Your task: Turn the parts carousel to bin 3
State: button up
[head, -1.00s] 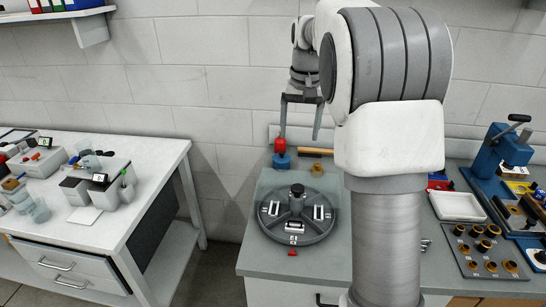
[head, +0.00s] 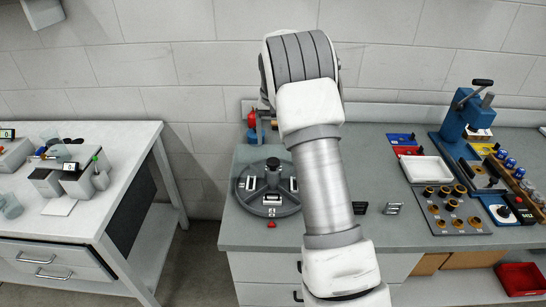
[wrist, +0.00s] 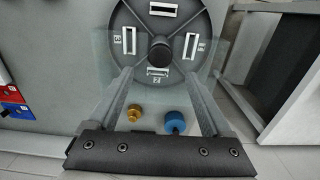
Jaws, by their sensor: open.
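The parts carousel (head: 247,203) is a round dark grey disc with a raised central knob (head: 272,164) and white-framed bins, on the left of the grey bench. In the wrist view the carousel (wrist: 182,17) is at the top, with its dark knob (wrist: 158,53) just beyond my fingers. Number labels sit by its bins; one at the near edge reads 2, and the left one looks like 3. A red marker (head: 271,225) lies at the carousel's front edge. My gripper (wrist: 159,77) is open and empty, above the back of the carousel. My arm hides it in the head view.
A brass-coloured piece (wrist: 135,112) and a blue piece (wrist: 174,122) show below, between my fingers. A white tray (head: 427,171), a grey fixture plate (head: 445,238) and a blue press (head: 463,115) stand at the right. A white table (head: 110,215) stands left across a gap.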

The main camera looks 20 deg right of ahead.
aim_at(273, 161)
notch_tip(273, 161, down, 8)
jog(key=shift+r, duration=0.1)
jog(key=shift+c, duration=0.3)
grip_shut()
dwell(0.4)
